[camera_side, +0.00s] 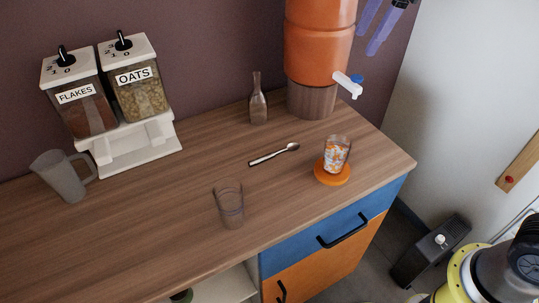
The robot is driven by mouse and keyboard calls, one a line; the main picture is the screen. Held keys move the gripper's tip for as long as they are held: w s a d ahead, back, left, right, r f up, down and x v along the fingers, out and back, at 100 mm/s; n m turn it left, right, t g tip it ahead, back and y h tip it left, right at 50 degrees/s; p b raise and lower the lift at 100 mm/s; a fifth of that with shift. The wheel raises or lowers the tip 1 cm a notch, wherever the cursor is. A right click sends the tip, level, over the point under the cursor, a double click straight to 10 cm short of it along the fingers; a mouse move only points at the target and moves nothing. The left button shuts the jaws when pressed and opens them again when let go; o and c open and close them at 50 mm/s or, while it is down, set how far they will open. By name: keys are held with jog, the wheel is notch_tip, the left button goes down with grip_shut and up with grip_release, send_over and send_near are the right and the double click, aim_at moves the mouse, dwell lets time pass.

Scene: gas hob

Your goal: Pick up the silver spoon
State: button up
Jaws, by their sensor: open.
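The silver spoon (272,156) lies flat on the wooden countertop (200,205), near the middle. Its bowl points to the upper right and its dark-looking handle to the lower left. Nothing covers it. My gripper (368,43) shows at the top right edge, with two purple fingers spread apart and nothing between them. It is up beside the orange dispenser in the picture, well away from the spoon. The rest of the gripper is cut off by the frame.
A filled glass on an orange coaster (331,178) stands right of the spoon, an empty glass (230,206) in front, and a small bottle (258,101) behind. The orange dispenser (318,45) has a protruding tap. Cereal dispensers (130,140) and a grey mug (62,177) stand left.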

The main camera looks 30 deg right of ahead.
jog(key=w+a+f+n+g, duration=0.1)
jog(key=w+a+f+n, duration=0.2)
jog(key=w+a+f, duration=0.5)
jog(key=n+g, duration=0.1)
jog(key=g, duration=0.1)
send_over(268, 155)
notch_tip(268, 155, down, 11)
jog(key=shift+h, duration=0.3)
notch_tip(268, 155, down, 7)
jog(key=shift+a+f, duration=0.1)
jog(key=shift+a, duration=0.05)
jog(key=shift+f, duration=3.2)
grip_shut()
